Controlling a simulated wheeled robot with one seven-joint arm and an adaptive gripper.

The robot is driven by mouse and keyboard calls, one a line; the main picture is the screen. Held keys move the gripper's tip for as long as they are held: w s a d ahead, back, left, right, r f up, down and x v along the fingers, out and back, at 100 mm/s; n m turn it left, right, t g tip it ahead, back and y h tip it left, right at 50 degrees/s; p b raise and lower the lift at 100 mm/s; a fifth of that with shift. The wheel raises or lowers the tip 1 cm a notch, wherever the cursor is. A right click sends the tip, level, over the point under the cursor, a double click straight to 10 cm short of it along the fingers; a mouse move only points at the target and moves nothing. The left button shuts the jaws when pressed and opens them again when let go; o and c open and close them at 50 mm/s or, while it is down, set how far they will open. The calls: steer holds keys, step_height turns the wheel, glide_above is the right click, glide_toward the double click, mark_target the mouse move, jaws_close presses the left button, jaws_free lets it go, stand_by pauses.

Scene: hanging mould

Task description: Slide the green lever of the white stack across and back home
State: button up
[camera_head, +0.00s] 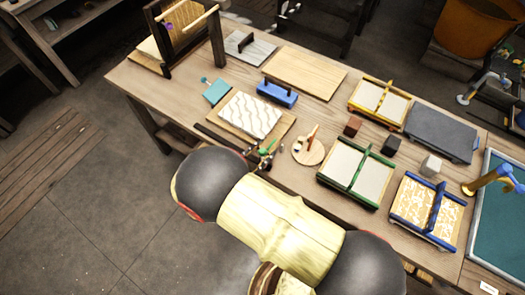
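A white stack with a wavy patterned top (250,115) lies on a wooden board (283,130) near the table's front edge. A small green piece (267,150) shows just off the board's near right corner; I cannot tell whether it is the lever. My gripper (262,157) is right by this green piece, small and dark, partly hidden behind my arm. Its fingers are too small to tell open from shut, or whether they touch the green piece. Farther right, a green-framed tray (325,177) with pale panels has a green bar (357,170) across its middle.
A round wooden disc with a handle (308,150) lies right of my gripper. A blue tool (277,93) and teal scraper (215,92) lie behind. A blue-framed tray (425,210), a yellow-framed tray (380,102), a dark slab (442,132) and small cubes occupy the right side.

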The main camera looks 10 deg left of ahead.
jaws_close()
stand_by(0.6)
